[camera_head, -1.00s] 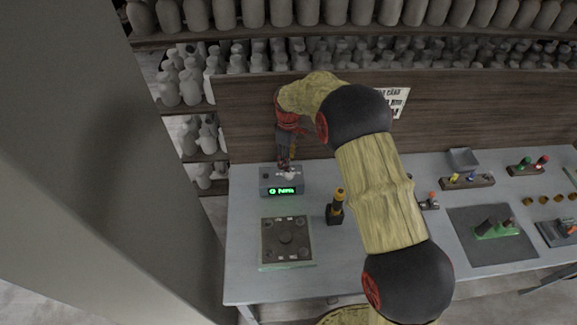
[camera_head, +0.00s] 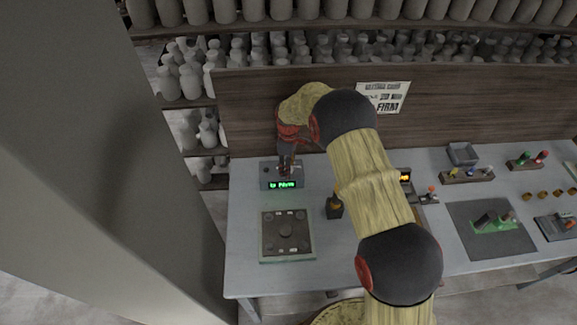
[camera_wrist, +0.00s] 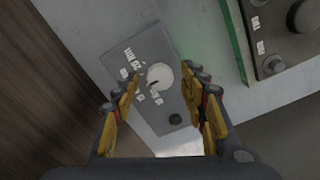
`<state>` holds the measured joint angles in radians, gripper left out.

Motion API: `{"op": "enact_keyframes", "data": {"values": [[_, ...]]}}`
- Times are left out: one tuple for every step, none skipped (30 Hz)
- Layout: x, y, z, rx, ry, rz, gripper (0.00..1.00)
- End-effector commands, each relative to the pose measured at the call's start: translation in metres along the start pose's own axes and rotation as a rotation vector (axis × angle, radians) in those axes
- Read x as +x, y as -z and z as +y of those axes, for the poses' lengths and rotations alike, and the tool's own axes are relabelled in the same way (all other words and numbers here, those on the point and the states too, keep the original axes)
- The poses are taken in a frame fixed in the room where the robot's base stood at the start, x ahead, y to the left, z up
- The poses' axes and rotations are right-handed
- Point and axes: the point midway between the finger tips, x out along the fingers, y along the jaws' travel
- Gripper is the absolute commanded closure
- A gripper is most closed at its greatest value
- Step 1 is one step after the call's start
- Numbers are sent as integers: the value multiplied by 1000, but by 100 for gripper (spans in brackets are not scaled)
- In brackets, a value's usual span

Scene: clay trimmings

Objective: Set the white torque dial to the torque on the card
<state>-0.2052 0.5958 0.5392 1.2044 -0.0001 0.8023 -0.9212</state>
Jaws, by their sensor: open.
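The white torque dial (camera_wrist: 160,75) sits on a grey control box (camera_wrist: 148,48) with printed marks around it. It shows between the fingers of my gripper (camera_wrist: 161,88) in the wrist view, with a gap on each side. The fingers are open. In the head view my gripper (camera_head: 286,168) points down over the box (camera_head: 265,179) and hides the dial. The box's green display (camera_head: 282,185) is lit, but its text is too small to read surely. The card (camera_head: 383,97) on the back panel shows "FIRM" in large letters; its smaller lines are not readable.
A dark square plate with a round knob (camera_head: 287,236) lies in front of the box. A yellow-topped tool in a black holder (camera_head: 334,208) stands to its right. Other fixtures (camera_head: 466,175) fill the right of the bench. A wooden panel (camera_head: 245,110) rises behind.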

Motion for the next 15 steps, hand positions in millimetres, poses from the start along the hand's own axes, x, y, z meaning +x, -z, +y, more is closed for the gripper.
{"op": "enact_keyframes", "data": {"values": [[0, 0, 0, 0, 0, 0, 57], [0, 0, 0, 0, 0, 0, 57], [0, 0, 0, 0, 0, 0, 57], [0, 0, 0, 0, 0, 0, 57], [0, 0, 0, 0, 0, 0, 58], [0, 0, 0, 0, 0, 0, 60], [0, 0, 0, 0, 0, 0, 62], [0, 0, 0, 0, 0, 0, 64], [0, 0, 0, 0, 0, 0, 66], [0, 0, 0, 0, 0, 0, 67], [0, 0, 0, 0, 0, 0, 69], [0, 0, 0, 0, 0, 0, 71], [0, 0, 0, 0, 0, 0, 73], [0, 0, 0, 0, 0, 0, 75], [0, 0, 0, 0, 0, 0, 77]]}}
